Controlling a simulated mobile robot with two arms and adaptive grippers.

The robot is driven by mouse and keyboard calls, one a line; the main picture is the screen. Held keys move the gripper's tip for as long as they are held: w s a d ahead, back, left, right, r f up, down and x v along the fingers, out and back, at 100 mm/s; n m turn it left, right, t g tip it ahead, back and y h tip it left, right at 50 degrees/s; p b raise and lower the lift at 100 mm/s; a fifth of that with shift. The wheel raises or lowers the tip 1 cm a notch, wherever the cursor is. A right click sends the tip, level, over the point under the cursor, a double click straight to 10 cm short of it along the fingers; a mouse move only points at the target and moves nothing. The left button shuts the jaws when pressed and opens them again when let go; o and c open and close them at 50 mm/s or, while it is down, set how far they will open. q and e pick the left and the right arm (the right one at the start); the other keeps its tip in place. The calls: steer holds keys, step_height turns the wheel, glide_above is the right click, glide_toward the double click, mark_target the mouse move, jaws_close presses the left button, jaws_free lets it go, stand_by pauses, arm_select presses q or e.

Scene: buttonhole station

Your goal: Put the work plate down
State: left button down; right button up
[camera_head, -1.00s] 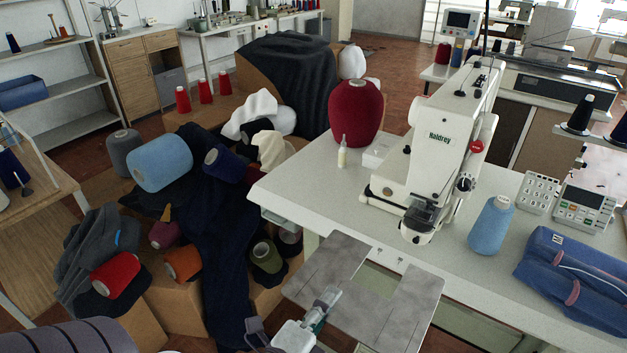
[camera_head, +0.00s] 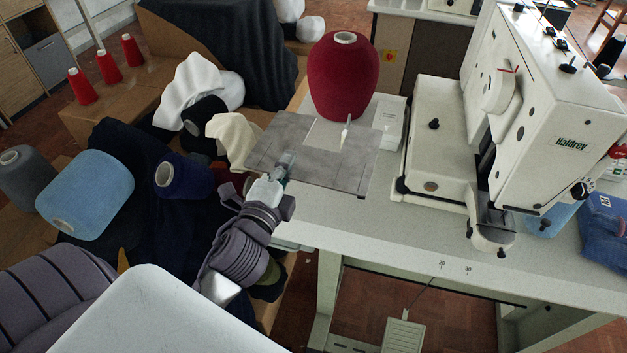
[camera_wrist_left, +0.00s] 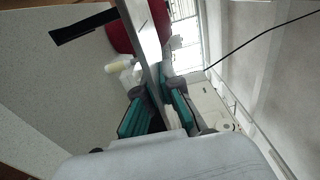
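The work plate (camera_head: 345,172) is a flat grey U-shaped sheet with a notch in its far edge. In the head view it lies across the left end of the white sewing table (camera_head: 390,235). I cannot tell whether it touches the top or hangs just above it. My left gripper (camera_head: 286,161) is shut on the plate's near left edge. In the left wrist view the teal finger pads (camera_wrist_left: 160,108) sit on both sides of the plate (camera_wrist_left: 146,38), seen nearly edge-on. My right gripper is not in view.
A small bottle (camera_head: 347,132) shows at the plate's notch, with a big red yarn cone (camera_head: 345,80) behind. A white box (camera_head: 390,122) and the buttonhole machine (camera_head: 440,145) stand to the right. Yarn cones and cloth crowd the left. The table's front strip is clear.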

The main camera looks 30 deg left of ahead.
mark_target(282, 150)
arm_select(q)
steer(key=shift+w+a+r+y, duration=0.4)
steer(key=shift+w+a+r, duration=0.2)
steer(key=shift+w+a, duration=0.25)
steer(key=shift+w+a+f, duration=0.15)
steer(key=shift+a+f, duration=0.05)
steer(key=shift+a, duration=0.1)
step_height(282, 150, down, 9)
steer(key=b, duration=0.3)
steer(key=shift+f, duration=0.15)
steer(key=c, duration=1.4)
jaws_free()
steer(key=shift+d, duration=0.15)
steer(key=shift+o, duration=0.4)
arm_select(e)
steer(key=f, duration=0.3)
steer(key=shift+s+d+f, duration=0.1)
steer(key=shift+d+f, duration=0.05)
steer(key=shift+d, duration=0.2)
